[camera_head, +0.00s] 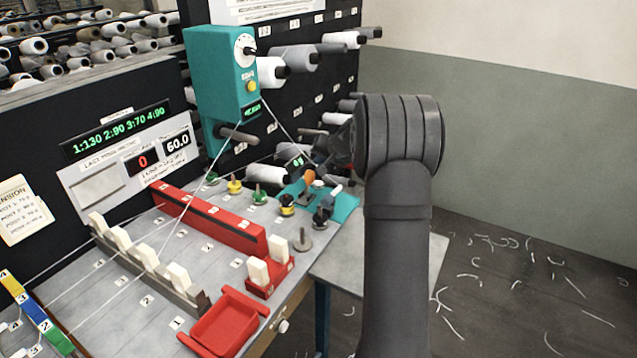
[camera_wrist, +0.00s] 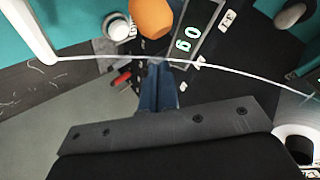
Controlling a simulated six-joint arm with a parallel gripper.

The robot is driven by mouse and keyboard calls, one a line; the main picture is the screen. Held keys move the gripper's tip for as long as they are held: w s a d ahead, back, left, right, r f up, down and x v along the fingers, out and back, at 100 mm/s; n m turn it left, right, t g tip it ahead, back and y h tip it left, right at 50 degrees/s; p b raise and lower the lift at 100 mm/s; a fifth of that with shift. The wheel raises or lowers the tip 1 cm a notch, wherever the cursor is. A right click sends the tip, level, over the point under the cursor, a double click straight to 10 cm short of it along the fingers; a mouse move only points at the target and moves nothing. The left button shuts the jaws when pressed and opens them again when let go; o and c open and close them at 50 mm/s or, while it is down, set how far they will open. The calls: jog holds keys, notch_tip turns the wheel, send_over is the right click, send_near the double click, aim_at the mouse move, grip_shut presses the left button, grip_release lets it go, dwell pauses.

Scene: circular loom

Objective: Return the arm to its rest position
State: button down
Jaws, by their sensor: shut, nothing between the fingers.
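My gripper shows in the wrist view (camera_wrist: 158,74), with its narrow fingers shut together and nothing held. A white thread (camera_wrist: 235,74) crosses close to the fingertips; I cannot tell whether it touches them. Beyond the fingers are an orange rounded part (camera_wrist: 152,17) and a small green-digit display (camera_wrist: 197,28). In the head view my dark arm rises at the right of the table and bends toward the teal device base (camera_head: 343,205). The arm's own bulk hides much of the gripper there.
A teal dial box (camera_head: 222,85) stands above the table, with spools on the dark rack behind. A red rail (camera_head: 210,220), white blocks (camera_head: 178,276), a red tray (camera_head: 224,325) and several coloured posts occupy the table. The floor (camera_head: 530,290) at right has only thread scraps.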

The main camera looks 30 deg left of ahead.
jog(key=shift+f, duration=0.15)
jog(key=shift+f, duration=0.7)
notch_tip(320, 180, up, 6)
jog(key=shift+f, duration=0.2)
